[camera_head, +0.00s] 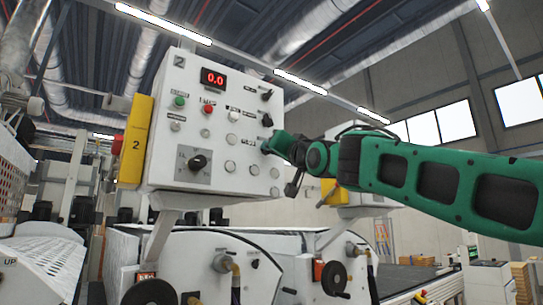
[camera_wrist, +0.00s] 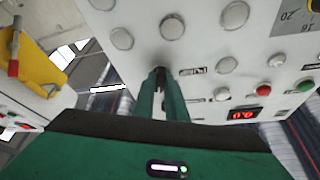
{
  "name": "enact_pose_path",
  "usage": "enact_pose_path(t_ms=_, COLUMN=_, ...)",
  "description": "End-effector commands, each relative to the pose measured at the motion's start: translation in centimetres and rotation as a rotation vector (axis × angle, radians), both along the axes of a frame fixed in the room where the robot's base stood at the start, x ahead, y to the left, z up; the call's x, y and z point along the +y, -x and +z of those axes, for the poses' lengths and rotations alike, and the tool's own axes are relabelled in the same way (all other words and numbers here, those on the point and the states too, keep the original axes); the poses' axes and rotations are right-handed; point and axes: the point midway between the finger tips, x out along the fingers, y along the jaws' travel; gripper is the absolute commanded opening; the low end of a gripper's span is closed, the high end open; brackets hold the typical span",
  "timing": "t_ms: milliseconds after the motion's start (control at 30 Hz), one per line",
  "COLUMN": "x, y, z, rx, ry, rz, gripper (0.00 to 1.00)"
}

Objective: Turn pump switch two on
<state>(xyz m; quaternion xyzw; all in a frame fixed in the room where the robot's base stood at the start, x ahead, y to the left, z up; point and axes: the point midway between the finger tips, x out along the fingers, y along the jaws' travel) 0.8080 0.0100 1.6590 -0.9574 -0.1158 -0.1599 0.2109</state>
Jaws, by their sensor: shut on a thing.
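The white control panel (camera_head: 215,110) marked 2 stands in front of me, with two black switch knobs visible near its right edge, an upper one (camera_head: 267,95) and a lower one (camera_head: 267,120). My green gripper (camera_head: 268,145) reaches in from the right, just below the lower knob. In the wrist view my gripper (camera_wrist: 160,80) has its fingers close together at the panel face (camera_wrist: 195,50), shut on a small dark switch knob (camera_wrist: 160,70). The fingers hide most of this knob, so its turned position cannot be told. The small labels are unreadable.
The panel also carries a red 0.0 display (camera_head: 213,78), a green button (camera_head: 180,101), a red button (camera_head: 206,106), a large dial (camera_head: 198,161) and several pale round buttons. A yellow box (camera_head: 135,140) is on its left side. Machinery with handwheels (camera_head: 334,277) stands below.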

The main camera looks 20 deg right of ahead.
Motion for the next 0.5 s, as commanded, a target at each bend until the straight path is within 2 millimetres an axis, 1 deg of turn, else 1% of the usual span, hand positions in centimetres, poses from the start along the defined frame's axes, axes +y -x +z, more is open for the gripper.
enact_pose_path(t_ms=200, x=-0.19, y=-0.02, z=0.13, rx=0.030, ry=-0.100, rz=-0.006, gripper=0.00)
enact_pose_path(t_ms=500, x=-0.25, y=-0.04, z=0.15, rx=0.047, ry=-0.154, rz=-0.006, gripper=0.00)
